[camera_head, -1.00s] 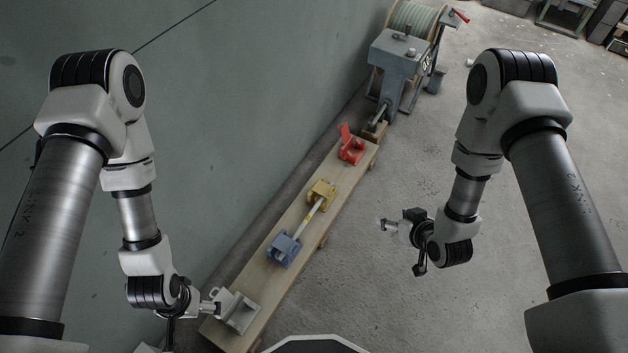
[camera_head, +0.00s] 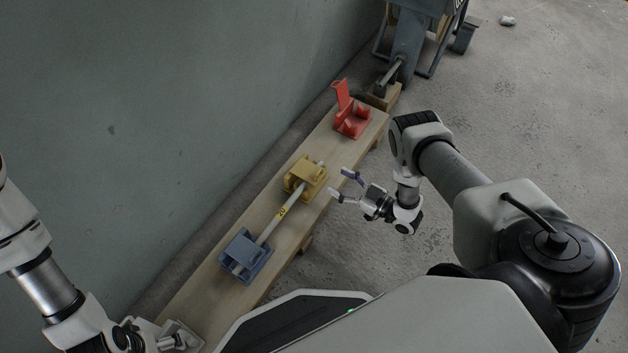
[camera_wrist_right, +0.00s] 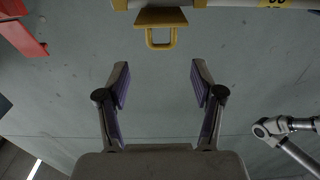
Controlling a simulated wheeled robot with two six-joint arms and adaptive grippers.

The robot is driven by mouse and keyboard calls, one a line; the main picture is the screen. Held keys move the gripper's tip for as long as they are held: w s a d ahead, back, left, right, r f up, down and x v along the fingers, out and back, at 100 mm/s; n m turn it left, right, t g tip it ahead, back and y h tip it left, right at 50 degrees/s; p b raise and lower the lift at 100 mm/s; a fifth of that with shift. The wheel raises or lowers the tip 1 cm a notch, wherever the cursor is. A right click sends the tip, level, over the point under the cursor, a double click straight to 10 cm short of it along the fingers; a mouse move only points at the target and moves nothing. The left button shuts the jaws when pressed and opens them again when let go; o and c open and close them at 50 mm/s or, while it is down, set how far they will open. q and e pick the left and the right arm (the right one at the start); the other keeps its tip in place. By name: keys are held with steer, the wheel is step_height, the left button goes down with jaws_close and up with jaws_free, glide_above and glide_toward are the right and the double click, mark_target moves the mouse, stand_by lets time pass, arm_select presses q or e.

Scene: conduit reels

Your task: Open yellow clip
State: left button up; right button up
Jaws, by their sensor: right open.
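The yellow clip (camera_head: 306,176) sits on a wooden plank. Its lid looks shut over a pale conduit (camera_head: 284,214) with a yellow label. In the right wrist view the yellow clip (camera_wrist_right: 161,17) is at the top, with its small loop handle toward my gripper. My right gripper (camera_head: 340,182) is open and empty, just right of the yellow clip and apart from it. Its two spread fingers show in the right wrist view (camera_wrist_right: 160,80). My left gripper (camera_head: 172,341) is at the bottom left by a white clip (camera_head: 186,329); its fingers are unclear.
The plank (camera_head: 200,283) runs along a grey wall. A red clip (camera_head: 350,116) stands with its flap raised; a blue clip (camera_head: 246,255) looks shut on the conduit. A grey reel stand (camera_head: 408,45) is beyond the plank.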

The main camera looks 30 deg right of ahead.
mark_target(321, 173)
steer(key=b+x, duration=0.1)
steer(key=x, duration=0.3)
steer(key=f+b+x, duration=0.1)
steer(key=x, duration=0.1)
steer(key=shift+w+a+b, duration=0.25)
steer(key=shift+a+b, duration=0.05)
steer(key=shift+w+a+r, duration=0.15)
steer(key=shift+w+a, duration=0.05)
steer(key=shift+w, duration=0.1)
jaws_close()
